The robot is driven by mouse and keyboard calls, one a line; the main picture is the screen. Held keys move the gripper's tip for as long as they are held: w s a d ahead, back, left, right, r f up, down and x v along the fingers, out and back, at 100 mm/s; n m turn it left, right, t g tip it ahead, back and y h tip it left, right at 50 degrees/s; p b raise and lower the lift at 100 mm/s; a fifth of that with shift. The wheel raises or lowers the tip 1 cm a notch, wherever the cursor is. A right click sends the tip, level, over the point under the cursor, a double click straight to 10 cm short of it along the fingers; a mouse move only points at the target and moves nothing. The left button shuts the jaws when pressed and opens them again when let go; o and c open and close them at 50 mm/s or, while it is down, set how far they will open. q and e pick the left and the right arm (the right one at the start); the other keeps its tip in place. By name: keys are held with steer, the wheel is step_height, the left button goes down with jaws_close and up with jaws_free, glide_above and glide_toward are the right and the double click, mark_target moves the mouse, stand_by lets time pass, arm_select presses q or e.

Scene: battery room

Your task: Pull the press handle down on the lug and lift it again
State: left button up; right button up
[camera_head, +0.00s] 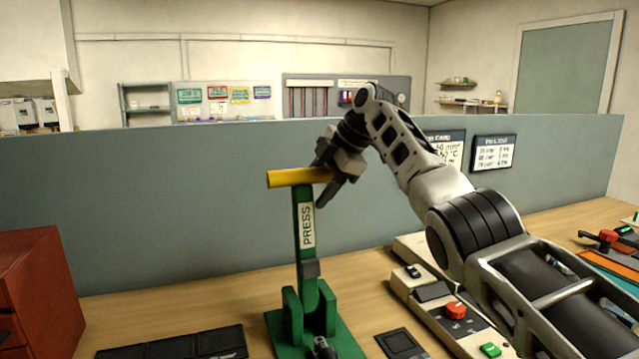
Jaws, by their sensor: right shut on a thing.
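The green press (307,242) stands on the bench with its lever upright and a white PRESS label on it. A yellow handle bar (291,178) crosses the top of the lever. My right gripper (325,185) is shut on the right end of the yellow handle, coming from the right and angled down. A dark, small part (325,348) shows at the front of the press base; I cannot tell whether it is the lug. My left gripper is not in view.
A red cabinet (40,295) stands at the left. A control box (455,310) with a red button sits right of the press, under my arm. A grey partition (150,200) runs behind the bench.

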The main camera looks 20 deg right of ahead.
steer(key=shift+f, duration=0.2)
steer(key=v, duration=1.6)
steer(key=shift+r, duration=0.15)
